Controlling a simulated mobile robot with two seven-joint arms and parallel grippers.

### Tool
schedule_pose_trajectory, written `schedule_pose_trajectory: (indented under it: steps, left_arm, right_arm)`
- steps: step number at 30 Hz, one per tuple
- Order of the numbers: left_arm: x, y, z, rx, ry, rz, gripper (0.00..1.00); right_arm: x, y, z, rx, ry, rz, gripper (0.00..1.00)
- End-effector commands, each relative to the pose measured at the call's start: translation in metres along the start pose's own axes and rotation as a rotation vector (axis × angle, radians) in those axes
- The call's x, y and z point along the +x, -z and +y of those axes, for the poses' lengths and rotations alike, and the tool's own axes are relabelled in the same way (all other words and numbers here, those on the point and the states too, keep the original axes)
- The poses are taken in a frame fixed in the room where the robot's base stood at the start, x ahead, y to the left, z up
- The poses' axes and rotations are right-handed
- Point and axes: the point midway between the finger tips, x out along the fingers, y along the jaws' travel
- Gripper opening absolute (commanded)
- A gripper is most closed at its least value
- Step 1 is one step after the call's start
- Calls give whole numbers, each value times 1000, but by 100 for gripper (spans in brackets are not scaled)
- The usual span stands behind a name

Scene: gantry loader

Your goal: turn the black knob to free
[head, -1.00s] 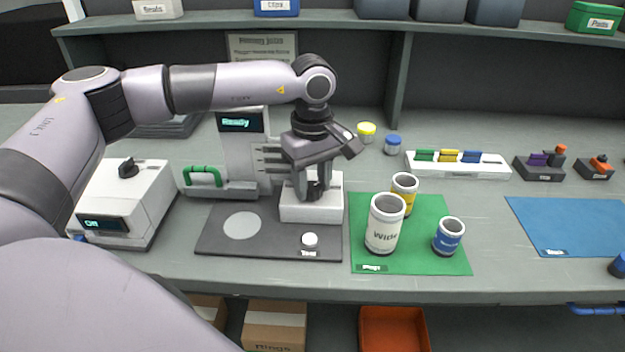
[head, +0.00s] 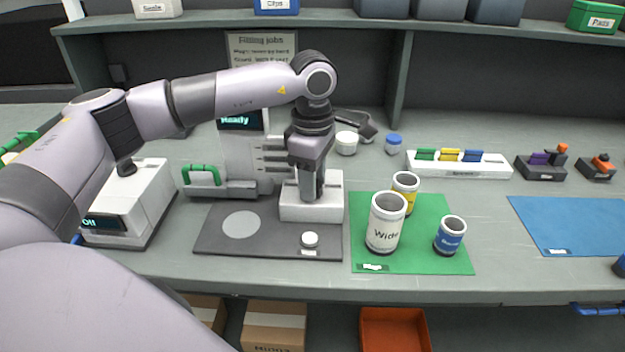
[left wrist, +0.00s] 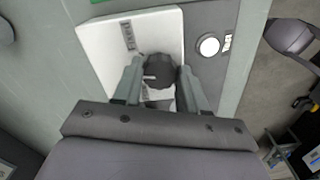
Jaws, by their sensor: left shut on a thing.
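The black knob (left wrist: 158,70) sits on top of a white block (head: 311,209). In the left wrist view a label reading "Fixed" is on the block above the knob, and a second label below is mostly hidden. The knob's short white mark points left in that view. My left gripper (left wrist: 161,82) points straight down with a finger on each side of the knob, shut on it. In the head view my left gripper (head: 311,192) hides the knob. My right gripper is not in view.
The block stands on a dark plate (head: 215,242) with a white button (head: 310,239). A green mat (head: 425,262) to the right bears the "Wide" can (head: 385,225), a yellow can (head: 405,183) and a blue can (head: 449,236). A white machine (head: 128,205) stands left.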

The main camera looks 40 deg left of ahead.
Motion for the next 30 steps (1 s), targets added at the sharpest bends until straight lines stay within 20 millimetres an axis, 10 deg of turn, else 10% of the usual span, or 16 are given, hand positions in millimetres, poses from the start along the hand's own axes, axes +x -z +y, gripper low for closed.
schedule_pose_trajectory:
  steps: [30]
  left_arm:
    - [-2,0,2,-840,-3,-3,11]
  right_arm:
    - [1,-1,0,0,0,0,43]
